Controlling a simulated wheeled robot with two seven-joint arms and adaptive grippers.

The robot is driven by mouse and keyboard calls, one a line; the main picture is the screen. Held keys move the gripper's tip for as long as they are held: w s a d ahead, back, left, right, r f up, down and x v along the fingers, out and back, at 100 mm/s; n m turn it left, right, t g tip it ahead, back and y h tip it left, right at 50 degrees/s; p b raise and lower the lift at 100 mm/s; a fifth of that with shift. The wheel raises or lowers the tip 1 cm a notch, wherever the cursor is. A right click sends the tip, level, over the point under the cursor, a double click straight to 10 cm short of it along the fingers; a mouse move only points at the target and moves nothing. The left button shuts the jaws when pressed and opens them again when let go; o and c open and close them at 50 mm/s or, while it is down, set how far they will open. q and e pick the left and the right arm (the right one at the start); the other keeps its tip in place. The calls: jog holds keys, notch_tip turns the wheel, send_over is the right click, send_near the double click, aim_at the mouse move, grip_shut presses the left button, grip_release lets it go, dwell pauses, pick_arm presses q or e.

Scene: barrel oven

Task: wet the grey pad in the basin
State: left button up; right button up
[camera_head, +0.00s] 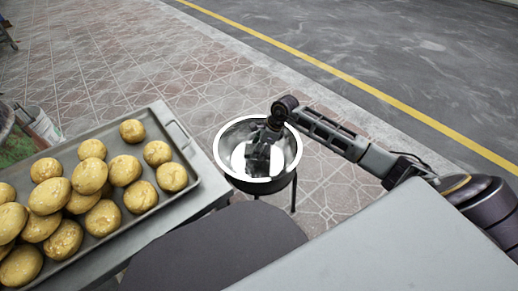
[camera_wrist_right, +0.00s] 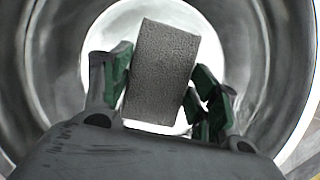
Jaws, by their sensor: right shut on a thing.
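The basin (camera_head: 292,147) is a round metal bowl with a white rim, on a stand with dark legs. My right gripper (camera_head: 259,161) reaches down into it from the right. In the right wrist view, that gripper (camera_wrist_right: 163,78) is shut on the grey pad (camera_wrist_right: 163,62), a rough rectangular block between the green-lined fingers. The curved basin wall (camera_wrist_right: 55,60) surrounds the pad there. The bright white bottom shows behind the pad; I cannot tell whether the pad touches water. In the head view the pad is hard to make out. My left gripper is not in view.
A metal tray (camera_head: 178,133) piled with several golden buns stands left of the basin on a grey table. A dark round surface (camera_head: 215,250) lies in front of the basin. Paved ground is open behind it. A white bucket (camera_head: 42,126) is at far left.

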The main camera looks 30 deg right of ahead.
jog(key=shift+r+p, duration=0.95)
jog(key=shift+r, duration=0.65)
jog(key=shift+r, duration=0.1)
